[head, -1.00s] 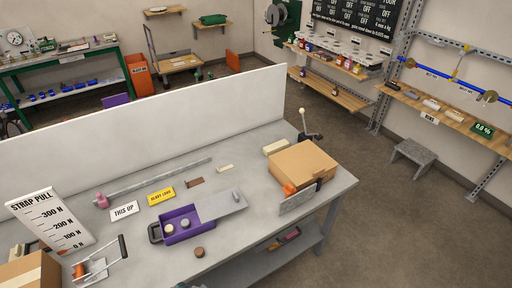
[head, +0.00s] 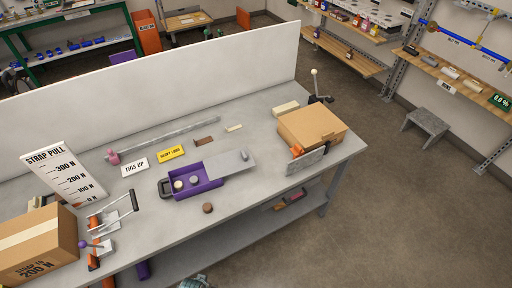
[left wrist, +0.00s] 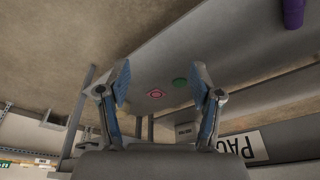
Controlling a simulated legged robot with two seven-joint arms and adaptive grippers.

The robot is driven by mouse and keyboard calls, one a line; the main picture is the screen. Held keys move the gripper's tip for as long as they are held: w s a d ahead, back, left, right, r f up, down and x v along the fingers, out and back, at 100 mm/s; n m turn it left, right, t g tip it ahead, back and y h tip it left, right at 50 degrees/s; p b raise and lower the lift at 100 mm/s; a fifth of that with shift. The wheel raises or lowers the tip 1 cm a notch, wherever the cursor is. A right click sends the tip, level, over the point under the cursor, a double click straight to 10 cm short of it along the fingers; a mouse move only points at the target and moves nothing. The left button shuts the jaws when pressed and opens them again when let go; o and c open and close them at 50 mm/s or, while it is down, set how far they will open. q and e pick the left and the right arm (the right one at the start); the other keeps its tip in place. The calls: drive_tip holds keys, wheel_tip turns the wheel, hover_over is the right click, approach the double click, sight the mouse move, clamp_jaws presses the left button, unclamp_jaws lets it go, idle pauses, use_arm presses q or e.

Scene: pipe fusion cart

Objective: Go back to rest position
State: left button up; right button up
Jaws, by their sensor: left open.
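My left gripper (left wrist: 160,90) shows in the left wrist view with its two blue-and-grey fingers spread apart and nothing between them. In the head view the left gripper does not clearly show; a small bluish part at the bottom edge is too cut off to tell. My right gripper is not in view.
The grey workbench (head: 265,203) holds a cardboard box (head: 312,125), a larger box (head: 38,240), a purple tray (head: 205,190), a brown puck (head: 208,208) and a strap pull sign (head: 62,172). A white partition (head: 150,85) stands behind. Floor at right is free around a grey stool (head: 424,125).

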use_arm(q)
drive_tip(key=s+f+g+b, duration=0.1)
drive_tip(key=s+f, duration=0.3)
drive_tip(key=f, duration=0.6)
drive_tip(key=s+f, duration=0.3)
drive_tip(key=f, duration=0.7)
drive_tip(key=s+a+f, duration=0.3)
drive_tip(key=s+f, duration=0.7)
drive_tip(key=s, duration=0.4)
drive_tip(key=shift+a+g+b, duration=0.2)
drive_tip(key=shift+g+b, duration=0.15)
drive_tip(key=shift+g, duration=0.05)
